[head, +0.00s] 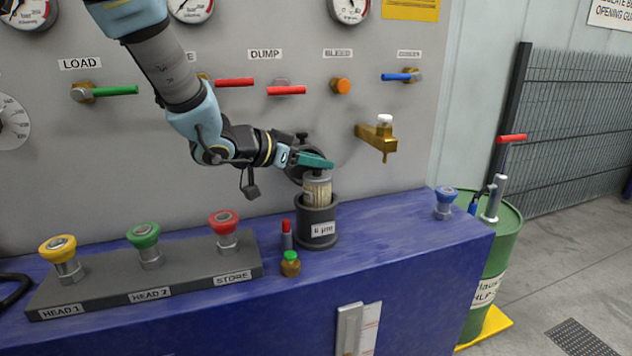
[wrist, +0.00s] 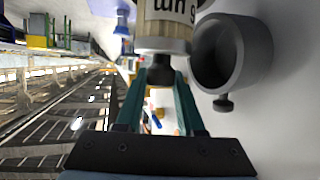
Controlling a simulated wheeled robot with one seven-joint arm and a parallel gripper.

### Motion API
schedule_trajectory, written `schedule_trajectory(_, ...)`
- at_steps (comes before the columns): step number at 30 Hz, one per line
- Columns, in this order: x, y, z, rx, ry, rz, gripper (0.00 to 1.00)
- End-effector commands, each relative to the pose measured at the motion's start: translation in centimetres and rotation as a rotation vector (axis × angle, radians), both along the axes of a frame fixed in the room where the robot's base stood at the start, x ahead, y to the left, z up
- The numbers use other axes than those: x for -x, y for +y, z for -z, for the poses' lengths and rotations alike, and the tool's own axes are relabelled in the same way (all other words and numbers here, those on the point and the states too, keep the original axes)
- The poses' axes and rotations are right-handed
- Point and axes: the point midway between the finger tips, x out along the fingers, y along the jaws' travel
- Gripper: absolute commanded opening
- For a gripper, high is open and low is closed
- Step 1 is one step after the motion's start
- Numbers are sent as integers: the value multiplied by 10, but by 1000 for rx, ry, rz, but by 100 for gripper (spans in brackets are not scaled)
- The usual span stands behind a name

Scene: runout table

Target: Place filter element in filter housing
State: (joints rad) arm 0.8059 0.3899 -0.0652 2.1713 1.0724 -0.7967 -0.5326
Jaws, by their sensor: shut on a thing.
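The filter element (head: 318,189) is a pale pleated cylinder with a grey top cap. It stands upright over the mouth of the dark grey filter housing (head: 317,224), its lower end overlapping the housing's rim; how deep it sits I cannot tell. The housing stands on the blue bench and bears a white label. My gripper (head: 316,161) has teal fingers and is at the element's top, above the housing. In the wrist view my gripper (wrist: 160,88) is shut on the black knob of the filter element (wrist: 163,38). The housing is not clear there.
A dark ring-shaped fitting with a thumbscrew (wrist: 232,60) is close beside the element, by the panel. A red-capped tube (head: 287,236) and a green-capped bottle (head: 290,264) stand left of the housing. A brass tap (head: 378,137) juts out at right.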

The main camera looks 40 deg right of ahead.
Motion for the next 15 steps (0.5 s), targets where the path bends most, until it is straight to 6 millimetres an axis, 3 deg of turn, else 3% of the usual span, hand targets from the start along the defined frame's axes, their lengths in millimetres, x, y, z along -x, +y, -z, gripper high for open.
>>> schedule_trajectory(7,1,0,37,-3,3,1,0)
schedule_trajectory(15,0,0,42,0,0,0,0)
